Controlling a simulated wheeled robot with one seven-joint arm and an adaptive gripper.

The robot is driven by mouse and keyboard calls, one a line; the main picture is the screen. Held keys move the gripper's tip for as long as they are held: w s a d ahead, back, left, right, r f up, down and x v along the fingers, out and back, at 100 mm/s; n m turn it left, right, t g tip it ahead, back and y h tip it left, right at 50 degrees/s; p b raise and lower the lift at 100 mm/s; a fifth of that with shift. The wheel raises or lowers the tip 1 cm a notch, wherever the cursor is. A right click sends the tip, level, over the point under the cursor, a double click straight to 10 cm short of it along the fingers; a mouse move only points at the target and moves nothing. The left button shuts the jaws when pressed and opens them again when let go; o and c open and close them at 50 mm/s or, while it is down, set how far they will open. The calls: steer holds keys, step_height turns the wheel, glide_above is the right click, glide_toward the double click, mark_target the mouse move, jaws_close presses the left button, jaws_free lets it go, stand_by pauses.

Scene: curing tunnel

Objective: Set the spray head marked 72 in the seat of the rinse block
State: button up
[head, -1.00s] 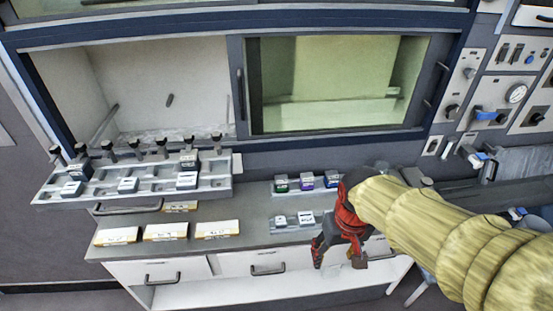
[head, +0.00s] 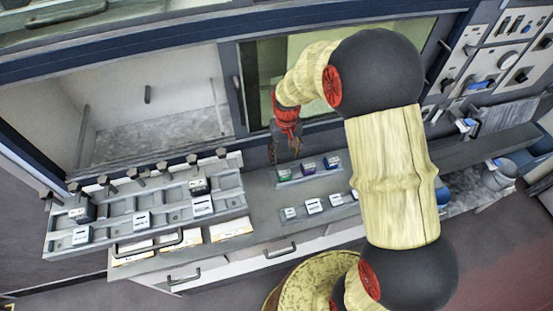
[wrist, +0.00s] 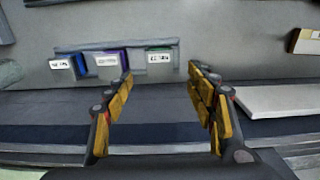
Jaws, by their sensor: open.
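My gripper (head: 284,158) is open and empty, fingers down, above the bench behind the small rack. In the wrist view the fingers (wrist: 160,76) stand apart, short of a row of labelled blocks. That row holds a green block (head: 283,174), a purple block (head: 308,167) and a blue block (head: 331,161). They also show in the wrist view as green (wrist: 158,56), purple (wrist: 107,61) and blue (wrist: 66,65). Several white-labelled pieces, one of them here (head: 313,206), stand in a front row. The labels are too blurred to find 72. I cannot tell which part is the rinse block.
A long grey rack (head: 110,221) with compartments, black knobs and several labelled blocks stands at left. Label cards (head: 231,228) lie before it. The hood's sash frame (head: 232,98) rises behind. A bucket (head: 497,175) is at far right.

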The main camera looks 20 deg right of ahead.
mark_target(284, 169)
steer(key=shift+w+d+f, duration=0.2)
steer(key=shift+w+f, duration=0.2)
steer(key=shift+w, duration=0.05)
step_height(284, 169, down, 9)
steer(key=b, duration=0.6)
steer(key=shift+s+a, duration=0.1)
steer(key=shift+a, duration=0.05)
steer(key=c, duration=1.3)
steer(key=shift+o, duration=0.2)
steer(key=shift+r, duration=0.1)
step_height(284, 169, up, 6)
steer(key=p, duration=0.3)
steer(key=shift+p, duration=0.4)
